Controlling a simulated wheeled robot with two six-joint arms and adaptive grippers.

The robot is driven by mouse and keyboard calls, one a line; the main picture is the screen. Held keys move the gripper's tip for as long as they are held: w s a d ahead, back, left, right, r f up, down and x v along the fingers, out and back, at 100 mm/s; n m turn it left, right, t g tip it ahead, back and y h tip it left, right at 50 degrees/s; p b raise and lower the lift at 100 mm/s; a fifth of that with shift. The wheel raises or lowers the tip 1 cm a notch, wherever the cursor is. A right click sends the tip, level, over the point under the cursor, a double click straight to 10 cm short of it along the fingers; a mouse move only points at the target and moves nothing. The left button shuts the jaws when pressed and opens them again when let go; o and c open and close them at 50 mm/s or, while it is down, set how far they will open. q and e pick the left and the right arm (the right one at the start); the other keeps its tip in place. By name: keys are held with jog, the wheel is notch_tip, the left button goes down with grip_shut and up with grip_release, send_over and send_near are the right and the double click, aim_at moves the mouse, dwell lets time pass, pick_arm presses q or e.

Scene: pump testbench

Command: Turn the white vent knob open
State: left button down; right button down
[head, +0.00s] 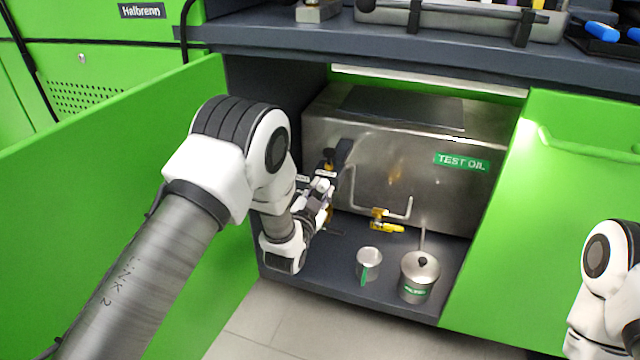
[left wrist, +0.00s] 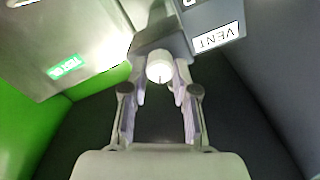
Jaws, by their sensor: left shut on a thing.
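The white vent knob (left wrist: 159,71) sits on a dark block (left wrist: 165,43) beside the VENT label (left wrist: 217,37) in the left wrist view. My left gripper (left wrist: 161,82) has a finger on each side of the knob and is shut on it. In the head view my left gripper (head: 326,178) is inside the cabinet, at the left end of the steel tank (head: 385,150). The knob cannot be made out there, behind my arm and gripper. My right gripper is out of view; only part of my right arm shows at the right edge.
A yellow-handled valve (head: 386,226) is on a pipe below the tank.

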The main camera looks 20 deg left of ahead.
pick_arm(q)
jog(key=m+p, duration=0.2)
jog(key=m, duration=0.2)
jog(key=shift+r+m+p, duration=0.1)
jog(key=shift+m+p, duration=0.2)
jog(key=m+p, duration=0.2)
jog(key=m, duration=0.2)
jog(key=shift+m, duration=0.3)
jog(key=m+p, duration=0.1)
jog(key=m, duration=0.3)
jog(key=shift+f+p, duration=0.2)
jog(key=shift+p, duration=0.1)
jog(key=m+p, duration=0.1)
jog(key=m, duration=0.4)
jog(key=shift+f, duration=0.1)
jog(key=c, duration=0.9)
grip_release()
jog(key=shift+s, duration=0.1)
